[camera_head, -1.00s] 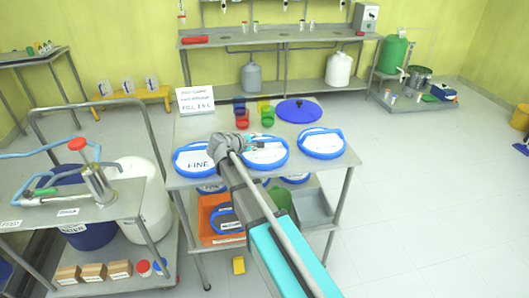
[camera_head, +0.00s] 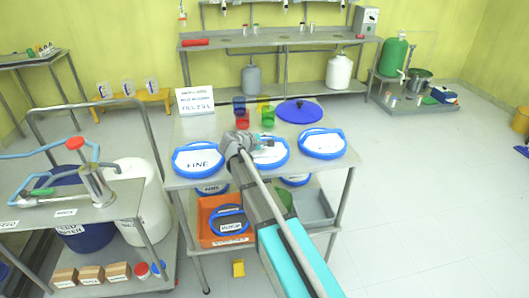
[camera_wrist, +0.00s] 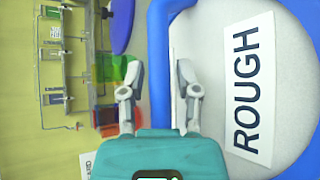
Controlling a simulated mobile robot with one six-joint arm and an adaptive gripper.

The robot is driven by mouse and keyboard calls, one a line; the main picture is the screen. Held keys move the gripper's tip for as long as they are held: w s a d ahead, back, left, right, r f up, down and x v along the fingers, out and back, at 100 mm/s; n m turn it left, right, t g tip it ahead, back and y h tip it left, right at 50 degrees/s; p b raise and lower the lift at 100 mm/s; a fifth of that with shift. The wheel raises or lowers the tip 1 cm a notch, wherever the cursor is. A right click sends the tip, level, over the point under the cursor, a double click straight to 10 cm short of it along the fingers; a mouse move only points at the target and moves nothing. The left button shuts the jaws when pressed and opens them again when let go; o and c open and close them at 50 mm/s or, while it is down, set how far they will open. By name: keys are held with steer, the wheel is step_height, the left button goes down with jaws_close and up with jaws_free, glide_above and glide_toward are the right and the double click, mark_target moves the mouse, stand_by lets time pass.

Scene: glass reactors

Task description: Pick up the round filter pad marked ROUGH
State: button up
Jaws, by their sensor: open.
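The round pad marked ROUGH (camera_wrist: 285,95) has a white face, a printed label and a blue rim. It fills the right of the wrist view, its left part cut by my right finger. My gripper (camera_wrist: 159,75) is open, with a stretch of the blue rim showing between its fingers. I cannot tell how far above the rim they are. In the head view my gripper (camera_head: 268,142) is over the far part of the middle pad (camera_head: 268,158) on the table, covering most of its label. The pad marked FINE (camera_head: 198,162) lies to its left.
A third blue-rimmed pad (camera_head: 322,146) lies to the right on the same metal table. A blue disc (camera_head: 299,111), coloured cups (camera_head: 268,117) and a white sign (camera_head: 195,100) stand behind. An orange tray (camera_head: 215,240) is below. A cart (camera_head: 60,215) stands at left.

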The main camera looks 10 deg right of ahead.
steer(key=shift+c, duration=0.2)
jaws_close()
steer(key=shift+r, duration=0.15)
stand_by(0.4)
step_height(320, 180, up, 3)
steer(key=p, duration=0.3)
steer(key=s+r+p, duration=0.9)
steer(key=s+p, duration=0.1)
steer(key=s, duration=0.4)
steer(key=shift+a+r, duration=0.25)
steer(key=shift+r, duration=0.15)
